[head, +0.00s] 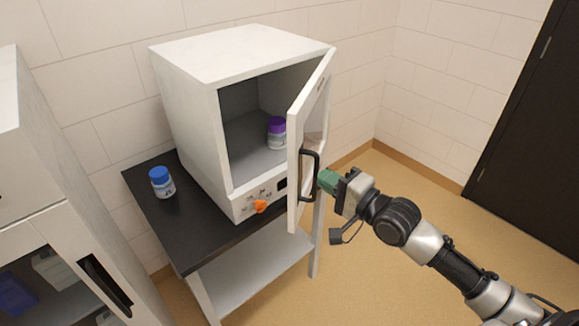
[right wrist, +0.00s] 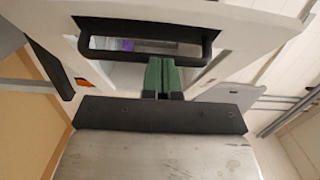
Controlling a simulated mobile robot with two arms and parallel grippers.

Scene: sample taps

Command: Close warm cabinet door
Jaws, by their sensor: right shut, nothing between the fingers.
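The warm cabinet (head: 190,110) is a white box on a dark-topped table. Its door (head: 318,95) is hinged at the right and stands open, swung out toward the viewer. A black bar handle (head: 309,172) is on the door's outer face; it also shows in the right wrist view (right wrist: 205,45). My right gripper (head: 324,180) has green fingers, shut and empty, at the handle. In the right wrist view the fingertips (right wrist: 161,62) reach the handle bar; I cannot tell whether they touch it. A purple-capped bottle (head: 277,133) stands inside the cabinet. My left gripper is not in view.
A blue-capped bottle (head: 161,182) stands on the black tabletop (head: 190,235) left of the cabinet. An orange knob (head: 260,206) is on the cabinet's front panel. A white cupboard (head: 60,220) with a glazed front stands at the left. The floor (head: 390,280) at the right is clear.

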